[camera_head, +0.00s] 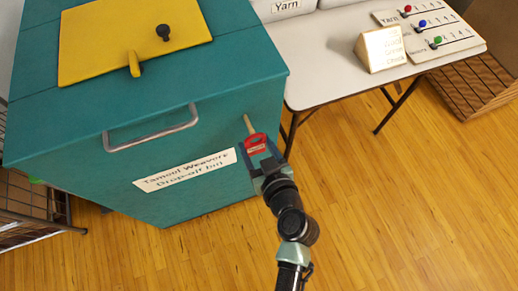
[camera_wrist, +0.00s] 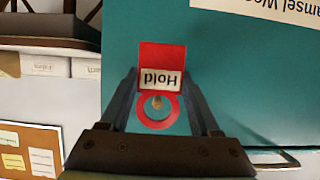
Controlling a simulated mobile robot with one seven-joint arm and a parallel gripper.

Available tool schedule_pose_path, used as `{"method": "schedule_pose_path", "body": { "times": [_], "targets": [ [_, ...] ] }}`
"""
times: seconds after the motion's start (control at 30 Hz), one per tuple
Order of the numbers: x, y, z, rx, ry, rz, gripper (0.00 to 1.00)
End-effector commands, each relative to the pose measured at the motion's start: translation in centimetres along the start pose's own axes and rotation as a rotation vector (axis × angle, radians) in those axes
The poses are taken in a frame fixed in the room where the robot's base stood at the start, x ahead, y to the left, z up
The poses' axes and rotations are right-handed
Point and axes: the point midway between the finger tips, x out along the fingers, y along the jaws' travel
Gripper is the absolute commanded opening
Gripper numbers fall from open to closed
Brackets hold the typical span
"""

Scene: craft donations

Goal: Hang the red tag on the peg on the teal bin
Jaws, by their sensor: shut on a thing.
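The teal bin (camera_head: 215,115) stands at the left with a wooden peg (camera_head: 249,124) sticking out of its front face, right of the label. My gripper (camera_head: 262,158) is shut on the red tag (camera_head: 256,139) right by the peg. In the wrist view the red tag (camera_wrist: 160,58) shows a white "Hold" label, upside down, and a red ring, between the fingers of my gripper (camera_wrist: 160,84).
The bin has a metal handle (camera_head: 152,131), a white label (camera_head: 185,171) and a yellow lid (camera_head: 130,38). A white table (camera_head: 318,75) to the right holds a sign block (camera_head: 381,49) and a bead board (camera_head: 452,42). The wooden floor (camera_head: 400,200) at front right is clear.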

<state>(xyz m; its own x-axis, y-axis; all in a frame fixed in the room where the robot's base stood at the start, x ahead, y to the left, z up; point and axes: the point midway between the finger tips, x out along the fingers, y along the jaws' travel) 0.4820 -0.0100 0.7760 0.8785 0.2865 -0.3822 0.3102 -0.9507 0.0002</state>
Motion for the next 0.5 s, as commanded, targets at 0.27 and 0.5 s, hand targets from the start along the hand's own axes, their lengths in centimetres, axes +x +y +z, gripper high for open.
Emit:
{"method": "schedule_pose_path", "body": {
  "times": [0.27,0.5],
  "targets": [
    [1.6,0.0,-0.6,-0.001,0.000,0.000,0.12],
    [3.0,0.0,-1.1,-0.001,0.001,0.000,0.12]
  ]
}}
